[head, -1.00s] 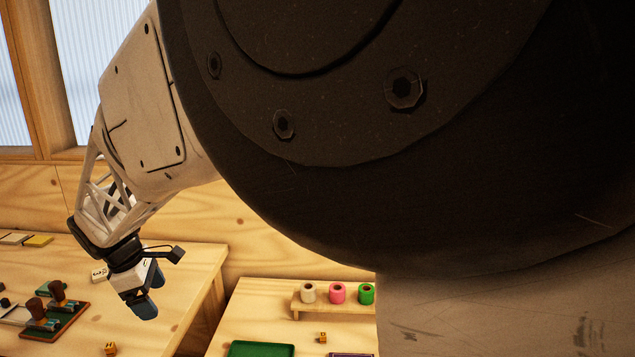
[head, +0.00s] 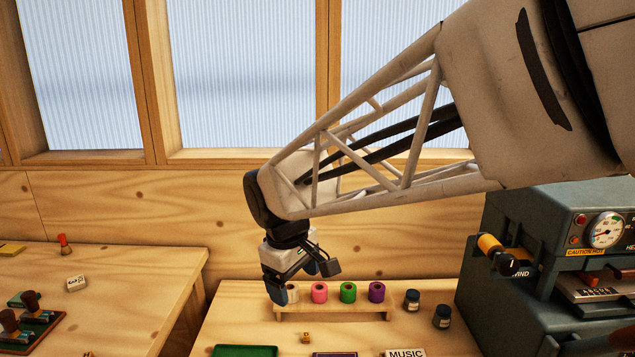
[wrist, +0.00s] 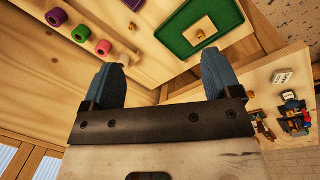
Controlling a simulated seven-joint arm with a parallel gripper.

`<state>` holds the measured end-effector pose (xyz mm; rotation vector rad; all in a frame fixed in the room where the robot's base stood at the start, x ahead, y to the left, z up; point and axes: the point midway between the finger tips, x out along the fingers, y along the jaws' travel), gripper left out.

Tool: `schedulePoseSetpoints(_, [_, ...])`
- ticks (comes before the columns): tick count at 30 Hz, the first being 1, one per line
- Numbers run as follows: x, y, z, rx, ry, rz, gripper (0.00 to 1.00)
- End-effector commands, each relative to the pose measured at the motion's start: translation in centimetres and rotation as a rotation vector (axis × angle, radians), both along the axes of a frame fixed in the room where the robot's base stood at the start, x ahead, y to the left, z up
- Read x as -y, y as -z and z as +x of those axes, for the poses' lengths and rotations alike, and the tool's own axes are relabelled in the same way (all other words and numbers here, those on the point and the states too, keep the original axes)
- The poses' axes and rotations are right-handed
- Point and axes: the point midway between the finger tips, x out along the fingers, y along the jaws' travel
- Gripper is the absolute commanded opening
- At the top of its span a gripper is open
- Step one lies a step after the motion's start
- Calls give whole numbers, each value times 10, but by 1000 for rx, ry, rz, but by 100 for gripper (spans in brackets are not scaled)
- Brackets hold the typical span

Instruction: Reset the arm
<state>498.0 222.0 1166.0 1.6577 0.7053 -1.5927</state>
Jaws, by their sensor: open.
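My gripper (head: 296,283) hangs from the arm over the right-hand table, fingers pointing down. Its two blue fingers are apart with nothing between them; both also show in the wrist view (wrist: 163,65). In the head view it overlaps the left end of a low wooden stand (head: 335,312). The stand holds a cream roll (head: 293,293), partly behind a finger, then a pink roll (head: 320,292), a green roll (head: 348,292) and a purple roll (head: 376,292). I cannot tell how far the fingers are from the cream roll.
A grey machine (head: 500,310) with a gauge stands at the right. Two dark jars (head: 412,300) are beside the stand. A separate table (head: 120,275) with stamps is at the left.

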Motion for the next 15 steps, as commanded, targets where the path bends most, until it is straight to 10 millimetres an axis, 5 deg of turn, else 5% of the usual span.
schedulePoseSetpoints(15, [134, -3, -75, 82, 443, 109, 84])
